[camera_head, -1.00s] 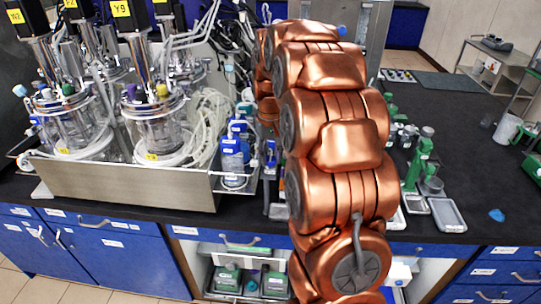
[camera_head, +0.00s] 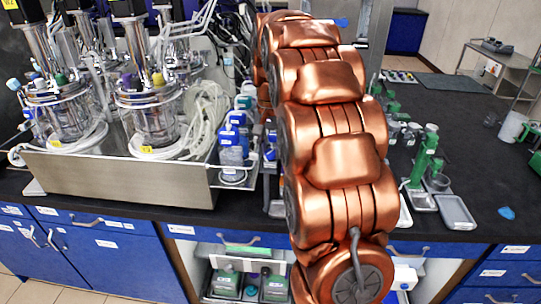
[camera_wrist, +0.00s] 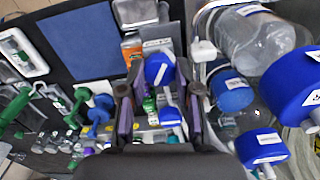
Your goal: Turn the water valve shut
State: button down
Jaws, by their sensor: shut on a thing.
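In the wrist view, my gripper (camera_wrist: 162,106) has its two dark fingers on either side of a blue, white-labelled handle (camera_wrist: 160,70), which I take to be the water valve. The fingers are shut on it, though the exact contact is hard to make out. A second blue labelled piece (camera_wrist: 170,115) shows lower between the fingers. In the head view, my copper arm hides the gripper. A blue part (camera_head: 270,142) shows just left of the arm, but I cannot tell whether it is the same valve.
Blue-capped bottles (camera_head: 232,150) stand close left of the arm; large ones (camera_wrist: 250,40) crowd the wrist view's right side. The bioreactors (camera_head: 145,105) stand in a steel tray (camera_head: 120,180). A green stand (camera_head: 424,160) and a grey tray (camera_head: 456,213) lie to the right.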

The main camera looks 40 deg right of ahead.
aim_at(270, 152)
jog(key=m+b, duration=0.2)
jog(key=m, duration=0.3)
jog(key=shift+m, duration=0.3)
jog(key=m, duration=0.6)
jog(key=shift+b, duration=0.3)
jog(key=c, duration=0.8)
grip_release()
jog(key=shift+r, duration=0.1)
jog(key=shift+r, duration=3.7)
